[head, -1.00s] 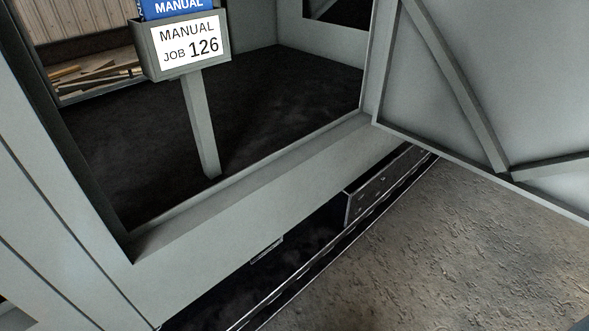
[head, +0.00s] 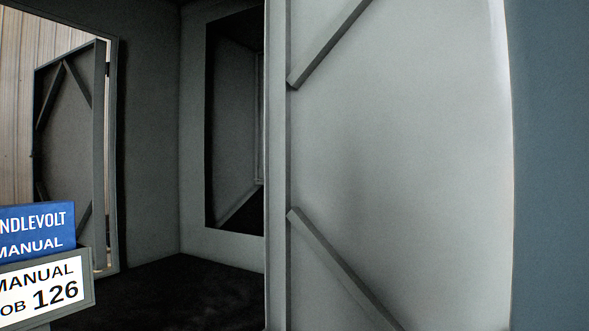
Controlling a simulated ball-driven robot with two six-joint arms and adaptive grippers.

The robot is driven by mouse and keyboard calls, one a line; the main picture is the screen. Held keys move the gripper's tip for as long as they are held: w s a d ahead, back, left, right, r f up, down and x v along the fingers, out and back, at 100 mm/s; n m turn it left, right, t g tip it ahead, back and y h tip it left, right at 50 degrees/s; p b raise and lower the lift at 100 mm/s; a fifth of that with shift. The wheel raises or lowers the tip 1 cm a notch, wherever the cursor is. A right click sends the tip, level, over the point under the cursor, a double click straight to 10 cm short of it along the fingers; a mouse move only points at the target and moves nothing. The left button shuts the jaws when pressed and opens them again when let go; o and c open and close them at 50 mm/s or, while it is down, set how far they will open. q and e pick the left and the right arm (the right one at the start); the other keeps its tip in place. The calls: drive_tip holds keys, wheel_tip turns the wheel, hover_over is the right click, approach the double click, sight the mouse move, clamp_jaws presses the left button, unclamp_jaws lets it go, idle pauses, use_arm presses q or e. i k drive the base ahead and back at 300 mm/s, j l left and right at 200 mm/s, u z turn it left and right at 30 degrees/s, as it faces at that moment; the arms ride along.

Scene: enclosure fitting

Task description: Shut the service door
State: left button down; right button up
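A pale grey door panel (head: 420,150) with diagonal braces stands open at the right of the head view, its braced inner face toward me. Its left edge is near the side of the enclosure opening. A second braced door (head: 72,120) stands open beyond an opening in the far left wall. I cannot tell from the picture which of them is the service door. Neither gripper shows in the head view.
A holder labelled MANUAL JOB 126 (head: 88,292) with a blue manual (head: 38,222) in it stands at the lower left. The dark enclosure floor (head: 180,290) looks clear. A dark opening (head: 225,120) is in the back wall. A plain blue-grey surface (head: 550,160) fills the right edge.

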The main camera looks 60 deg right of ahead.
sight(396, 185)
drive_tip(key=l+z, duration=0.15)
drive_tip(key=l, duration=0.3)
drive_tip(key=i+l+z, duration=0.2)
drive_tip(key=l, duration=0.25)
drive_tip(key=k+l+z, duration=0.1)
drive_tip(key=l+z, duration=1.05)
drive_tip(key=k+l+z, duration=0.1)
drive_tip(key=l+z, duration=0.3)
drive_tip(key=l, duration=1.05)
drive_tip(key=l+u, duration=0.3)
drive_tip(key=k+l+u, duration=0.1)
drive_tip(key=l+u, duration=0.25)
drive_tip(key=l, duration=0.15)
drive_tip(key=k+l+u, duration=0.1)
drive_tip(key=l+u, duration=0.2)
drive_tip(key=i+l+u, duration=0.15)
drive_tip(key=l+u, duration=1.25)
drive_tip(key=l, duration=0.1)
